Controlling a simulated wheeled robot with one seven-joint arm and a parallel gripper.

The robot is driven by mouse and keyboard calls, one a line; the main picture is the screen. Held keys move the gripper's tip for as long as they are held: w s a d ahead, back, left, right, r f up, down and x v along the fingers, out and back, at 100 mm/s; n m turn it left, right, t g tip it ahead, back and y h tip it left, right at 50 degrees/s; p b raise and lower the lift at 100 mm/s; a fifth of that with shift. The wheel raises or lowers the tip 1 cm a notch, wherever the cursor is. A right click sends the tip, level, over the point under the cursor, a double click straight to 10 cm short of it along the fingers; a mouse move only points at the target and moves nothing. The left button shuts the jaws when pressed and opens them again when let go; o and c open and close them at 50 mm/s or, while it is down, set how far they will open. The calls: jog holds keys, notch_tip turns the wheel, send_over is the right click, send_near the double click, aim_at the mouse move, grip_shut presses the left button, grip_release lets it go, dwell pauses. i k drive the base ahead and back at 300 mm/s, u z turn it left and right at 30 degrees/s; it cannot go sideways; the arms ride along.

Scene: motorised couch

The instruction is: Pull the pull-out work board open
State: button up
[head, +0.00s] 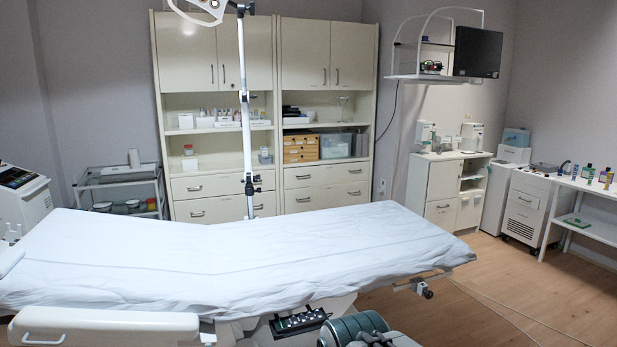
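Two tall cream cabinets, a left one (205,150) and a right one (328,160), stand against the back wall. Each has doors on top, open shelves in the middle and drawers below, and all of these look shut. A flat ledge (215,171) runs under the open shelves of the left cabinet. I cannot make out a separate pull-out work board, and no board is seen sticking out. I cannot make out my gripper in this view.
A couch with a white sheet (230,255) fills the foreground, before the cabinets. A metal pole (245,110) rises before the left cabinet. A trolley (120,188) stands at left, a white bench (590,190) at right.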

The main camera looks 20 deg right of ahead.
aim_at(323, 171)
jog(key=z, duration=1.8)
jog(key=i, duration=5.75)
jog(key=u, duration=2.15)
jog(key=i, duration=0.9)
jog(key=u, duration=0.05)
